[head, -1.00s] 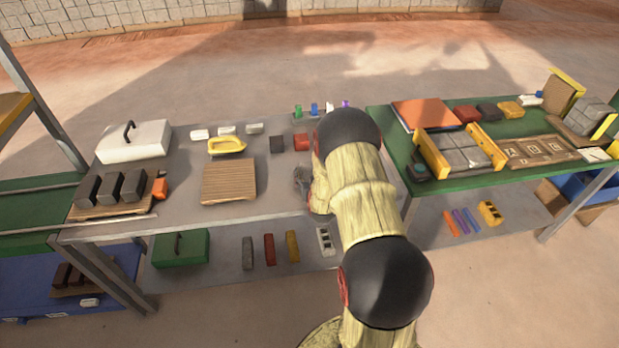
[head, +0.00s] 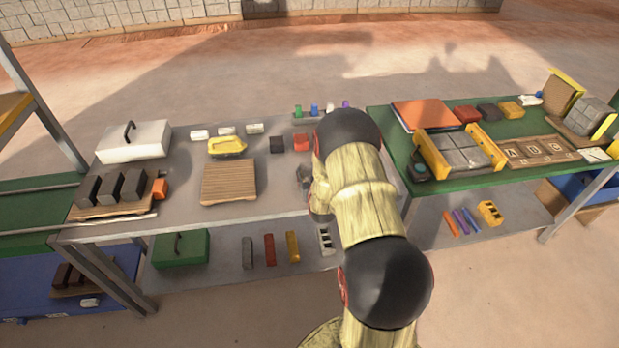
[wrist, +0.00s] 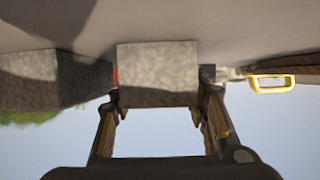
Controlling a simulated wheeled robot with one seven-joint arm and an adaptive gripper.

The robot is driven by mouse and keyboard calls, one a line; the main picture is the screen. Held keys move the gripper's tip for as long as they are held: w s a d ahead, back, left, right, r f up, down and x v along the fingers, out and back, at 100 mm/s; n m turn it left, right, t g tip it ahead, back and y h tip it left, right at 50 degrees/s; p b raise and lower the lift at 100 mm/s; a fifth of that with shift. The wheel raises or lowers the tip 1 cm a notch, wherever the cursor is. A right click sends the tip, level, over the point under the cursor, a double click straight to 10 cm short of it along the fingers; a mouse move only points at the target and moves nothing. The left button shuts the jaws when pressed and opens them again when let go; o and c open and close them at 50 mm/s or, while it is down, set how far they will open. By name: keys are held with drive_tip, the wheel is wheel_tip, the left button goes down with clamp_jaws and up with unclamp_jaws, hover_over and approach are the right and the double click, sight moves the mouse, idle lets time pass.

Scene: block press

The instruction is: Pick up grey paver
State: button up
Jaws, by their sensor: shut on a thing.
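A grey paver (wrist: 157,72) is between the two fingers of my gripper (wrist: 160,105) in the wrist view, with a finger at each side. My gripper is shut on it. In the head view my arm hides most of my gripper. A small dark grey shape (head: 304,174) shows at the arm's left edge over the grey table; I cannot tell whether it is the paver or part of my gripper. The frames do not show clearly whether the paver is clear of the table top.
The grey table (head: 180,199) also holds a wooden slatted board (head: 229,181), a yellow-handled float (head: 227,146), a dark block (head: 277,144) and a red block (head: 301,143). A green table (head: 427,188) with a yellow-ended mould (head: 460,153) stands right. Another grey block (wrist: 30,78) shows in the wrist view.

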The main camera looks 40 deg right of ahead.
sight(307, 163)
clamp_jaws()
drive_tip(key=shift+w+d+r, duration=0.1)
drive_tip(key=shift+r, duration=0.3)
wheel_tip(307, 163, up, 2)
drive_tip(key=shift+r+p, duration=0.25)
drive_tip(key=shift+p, duration=0.4)
drive_tip(key=s+d+r+p, duration=0.3)
drive_tip(key=s+d+r, duration=0.3)
drive_tip(key=s+r, duration=0.4)
drive_tip(key=shift+s+d+p, duration=0.3)
drive_tip(key=shift+s+p, duration=0.05)
drive_tip(key=shift+s, duration=0.85)
